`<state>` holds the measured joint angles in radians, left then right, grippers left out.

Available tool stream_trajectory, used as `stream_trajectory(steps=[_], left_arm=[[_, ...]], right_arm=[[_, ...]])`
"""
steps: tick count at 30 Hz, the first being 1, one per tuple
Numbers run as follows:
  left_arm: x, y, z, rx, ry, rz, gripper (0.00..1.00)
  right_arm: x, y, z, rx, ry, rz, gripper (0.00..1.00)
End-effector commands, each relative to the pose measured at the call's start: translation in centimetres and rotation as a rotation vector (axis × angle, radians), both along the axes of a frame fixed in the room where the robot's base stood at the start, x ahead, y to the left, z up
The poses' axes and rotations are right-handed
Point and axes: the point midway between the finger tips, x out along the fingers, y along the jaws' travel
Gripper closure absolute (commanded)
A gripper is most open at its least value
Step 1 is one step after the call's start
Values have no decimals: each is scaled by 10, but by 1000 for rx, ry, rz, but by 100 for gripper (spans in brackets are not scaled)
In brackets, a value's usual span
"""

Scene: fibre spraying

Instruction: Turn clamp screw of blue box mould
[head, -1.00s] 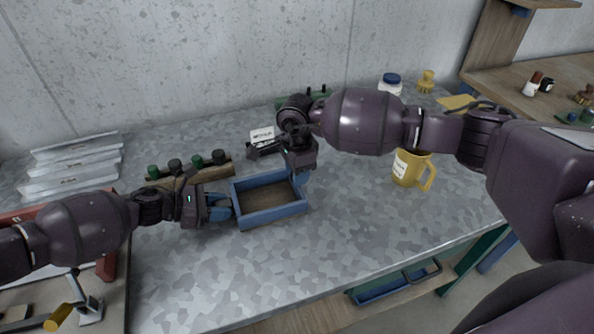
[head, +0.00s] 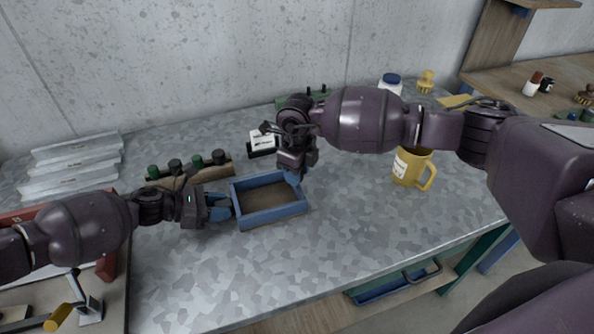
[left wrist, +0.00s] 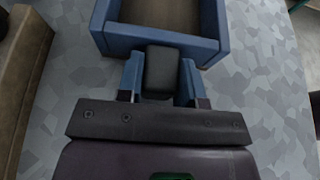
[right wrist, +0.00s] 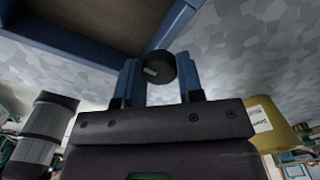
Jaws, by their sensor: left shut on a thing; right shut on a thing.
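The blue box mould (head: 272,216) is an open rectangular frame with a brown floor, lying on the speckled grey bench. My left gripper (head: 226,207) is at its left end. In the left wrist view, the blue fingers (left wrist: 161,78) are shut on a black block (left wrist: 161,68) against the mould's end wall (left wrist: 190,47). My right gripper (head: 293,178) is at the right end, hiding that corner. In the right wrist view, its fingers (right wrist: 160,75) are shut on a round black clamp screw knob (right wrist: 158,68) with a pale mark, beside the mould wall (right wrist: 176,22).
A wooden rack with green and dark knobs (head: 190,168) stands behind the mould. A yellow mug (head: 408,168) stands to the right, under my right arm. Pale stacked trays (head: 72,165) are at the far left. The bench in front of the mould is clear.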

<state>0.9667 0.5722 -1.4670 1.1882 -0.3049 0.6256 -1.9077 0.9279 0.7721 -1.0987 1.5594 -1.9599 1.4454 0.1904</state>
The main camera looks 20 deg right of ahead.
Motion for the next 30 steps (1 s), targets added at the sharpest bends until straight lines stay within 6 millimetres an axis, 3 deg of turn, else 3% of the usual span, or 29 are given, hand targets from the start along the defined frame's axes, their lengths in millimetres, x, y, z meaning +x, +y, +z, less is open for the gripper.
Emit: stream_trajectory(steps=[30], left_arm=[[0, 0, 0, 1, 0, 0, 100]], right_arm=[[0, 0, 0, 0, 0, -967, 89]])
